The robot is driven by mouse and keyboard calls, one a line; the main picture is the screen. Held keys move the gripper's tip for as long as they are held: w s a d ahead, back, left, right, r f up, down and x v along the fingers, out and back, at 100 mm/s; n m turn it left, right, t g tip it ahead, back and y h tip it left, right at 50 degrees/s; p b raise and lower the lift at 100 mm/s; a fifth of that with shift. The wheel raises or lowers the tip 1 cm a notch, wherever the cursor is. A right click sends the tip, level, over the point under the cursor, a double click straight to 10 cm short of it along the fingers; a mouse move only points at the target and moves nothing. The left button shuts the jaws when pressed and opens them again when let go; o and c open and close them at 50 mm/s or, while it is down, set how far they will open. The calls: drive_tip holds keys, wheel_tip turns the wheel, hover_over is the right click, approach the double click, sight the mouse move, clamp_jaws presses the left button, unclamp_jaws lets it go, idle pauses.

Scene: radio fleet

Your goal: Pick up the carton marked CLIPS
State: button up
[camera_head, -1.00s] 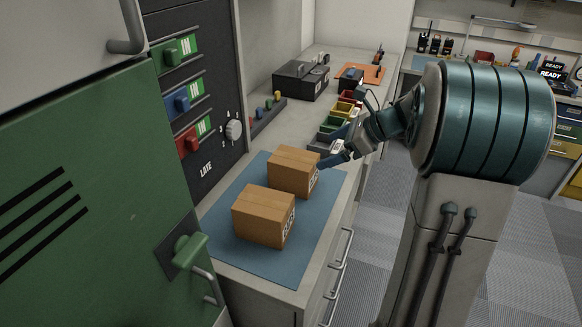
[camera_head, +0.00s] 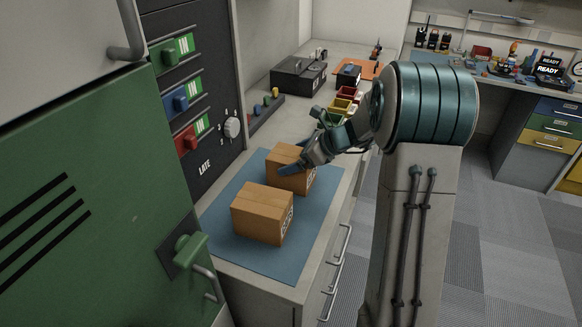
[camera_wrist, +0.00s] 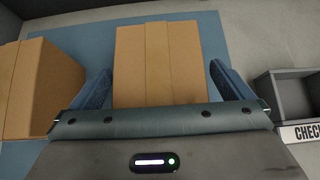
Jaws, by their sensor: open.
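Two brown cartons stand on a blue mat (camera_head: 225,225) on the bench. The far carton (camera_head: 285,184) is partly covered by my gripper (camera_head: 292,168) in the head view. The near carton (camera_head: 260,212) stands in front of it, with dark print on its right face. I cannot read the print on either carton for sure. In the wrist view my gripper (camera_wrist: 162,85) is open, with one blue finger on each side of the far carton (camera_wrist: 160,55). I cannot tell whether the fingers touch it. The near carton (camera_wrist: 30,85) is at the left there.
Small coloured bins (camera_head: 343,104) stand beyond the mat. A grey bin (camera_wrist: 292,92) labelled CHECK is right of the gripper in the wrist view. A dark panel with coloured switches (camera_head: 182,100) rises at the left. A green cabinet door (camera_head: 90,220) is close at front left.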

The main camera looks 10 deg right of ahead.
sight(280, 151)
drive_tip(key=shift+w+a+f, duration=0.3)
drive_tip(key=shift+a+f, duration=0.1)
drive_tip(key=shift+a, duration=0.1)
drive_tip(key=c, duration=1.1)
drive_tip(key=shift+r, duration=0.1)
drive_tip(key=shift+r, duration=0.5)
wheel_tip(280, 151, up, 3)
drive_tip(key=shift+f, duration=0.15)
drive_tip(key=s+d+r, duration=0.1)
drive_tip(key=d+r, duration=0.2)
drive_tip(key=d, duration=0.2)
drive_tip(key=s+d+r+b, duration=0.1)
drive_tip(key=d+r, duration=0.3)
drive_tip(key=d, duration=0.2)
drive_tip(key=shift+s+d, duration=0.15)
drive_tip(key=shift+d, duration=0.1)
drive_tip(key=shift+r, duration=0.1)
